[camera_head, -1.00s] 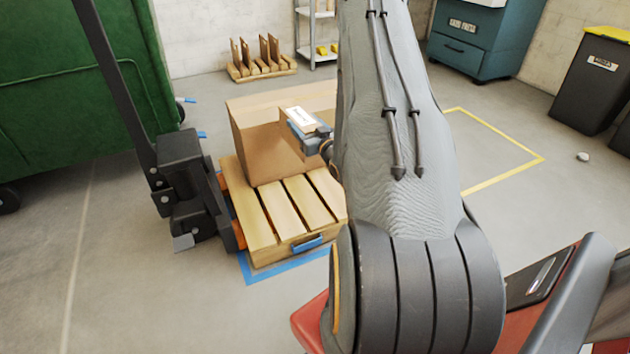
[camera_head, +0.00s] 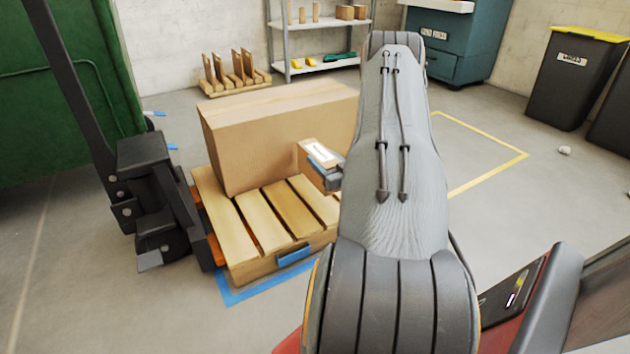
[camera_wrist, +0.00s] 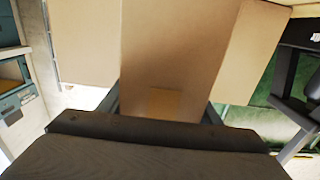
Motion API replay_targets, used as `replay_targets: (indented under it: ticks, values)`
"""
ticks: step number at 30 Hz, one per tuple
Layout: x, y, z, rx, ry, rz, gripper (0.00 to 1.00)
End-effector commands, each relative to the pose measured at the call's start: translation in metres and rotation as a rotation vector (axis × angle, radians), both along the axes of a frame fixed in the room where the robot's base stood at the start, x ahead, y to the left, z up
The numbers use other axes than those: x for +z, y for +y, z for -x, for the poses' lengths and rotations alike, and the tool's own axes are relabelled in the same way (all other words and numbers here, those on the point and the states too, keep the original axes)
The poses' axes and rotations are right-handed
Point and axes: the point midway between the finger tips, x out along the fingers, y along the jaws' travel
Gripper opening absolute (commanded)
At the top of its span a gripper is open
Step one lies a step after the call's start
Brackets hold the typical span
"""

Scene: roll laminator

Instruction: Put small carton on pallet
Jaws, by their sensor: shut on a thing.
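The small carton (camera_head: 311,153) is brown with a white label on top. My gripper (camera_head: 326,172) is shut on it and holds it in front of the large carton, over or near the right part of the pallet. I cannot tell whether its bottom touches the slats. In the wrist view the small carton (camera_wrist: 178,50) fills the middle, between the fingers of my gripper (camera_wrist: 163,105). The wooden pallet (camera_head: 237,232) lies on the floor, its front slats bare. My arm hides its right end.
A large carton (camera_head: 265,135) stands on the back of the pallet. A dark lift truck (camera_head: 150,190) adjoins the pallet's left side. Blue tape (camera_head: 262,290) runs along its front. A yellow-taped floor area (camera_head: 485,180) at the right is clear. Shelves and a teal cabinet stand behind.

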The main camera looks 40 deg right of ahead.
Motion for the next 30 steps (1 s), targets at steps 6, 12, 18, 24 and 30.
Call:
replay_targets:
  ticks: [6,12,18,24,30]
  values:
    - [-0.026,0.000,-0.001,0.000,-0.003,0.002,0.17]
    - [-0.048,0.000,-0.001,0.000,-0.002,0.000,0.17]
    - [-0.073,0.000,-0.001,0.000,-0.002,-0.001,0.17]
    - [-0.073,0.000,0.000,0.000,-0.003,0.001,0.17]
    - [-0.076,0.000,0.000,0.000,-0.002,0.000,0.17]
